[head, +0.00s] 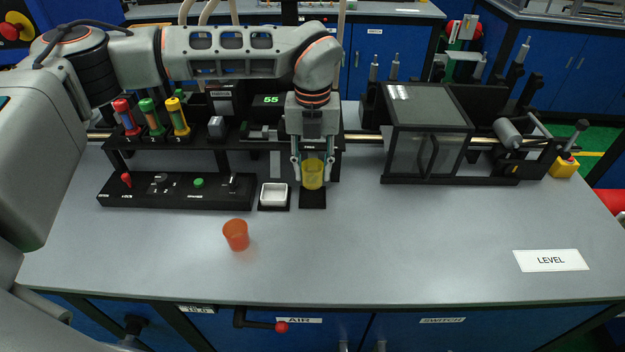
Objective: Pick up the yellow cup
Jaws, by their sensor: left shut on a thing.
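The yellow cup (312,174) is translucent and upright, in front of the black rack at the middle of the bench. My left gripper (312,169) points down from above with its fingers on either side of the cup and is shut on it. A small black pad (312,200) lies directly below the cup; I cannot tell whether the cup touches it. My right gripper is not in view.
An orange cup (236,235) stands on the open grey bench (400,240). A white square dish (274,195) sits just left of the yellow cup. A black switch panel (175,191) is further left, and a clear-sided box machine (428,135) stands right.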

